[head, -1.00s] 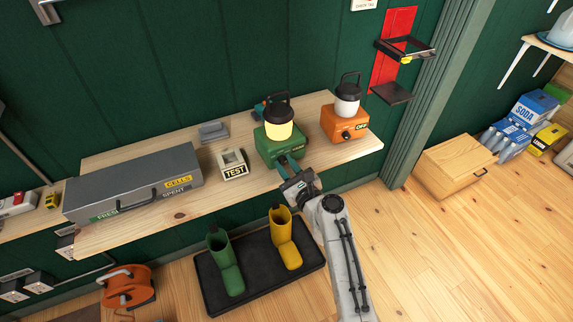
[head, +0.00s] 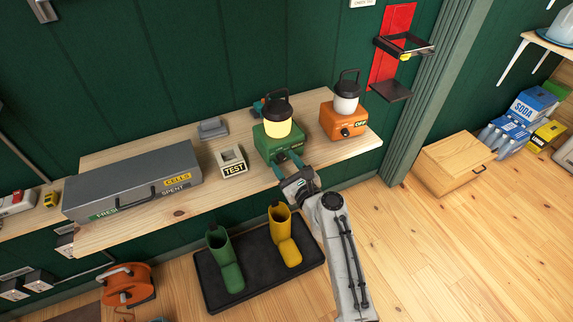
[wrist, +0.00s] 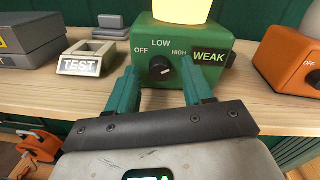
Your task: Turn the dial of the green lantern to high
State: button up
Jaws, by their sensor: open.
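The green lantern (head: 272,141) stands on the wooden shelf, its lamp lit pale yellow. In the wrist view its green front (wrist: 205,43) carries the words OFF, LOW and HIGH around a black dial (wrist: 161,69), with a WEAK label to the right. The dial has a small light mark near its middle; I cannot tell surely which word it points to. My gripper (wrist: 161,82) is open, its two teal fingers on either side of the dial, with nothing clearly between them. In the head view my gripper (head: 290,164) is at the lantern's front and hides the dial.
An orange lantern (head: 341,121) marked OFF stands to the right, unlit. A TEST block (head: 232,162) and a grey box (head: 135,180) labelled CELLS are to the left. The wooden shelf (head: 120,143) has bare room behind. Boots (head: 225,260) stand on a black tray below.

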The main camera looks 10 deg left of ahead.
jog(key=shift+s, duration=0.1)
jog(key=p+v, duration=0.2)
jog(key=v, duration=0.8)
jog(key=shift+s+d, duration=0.25)
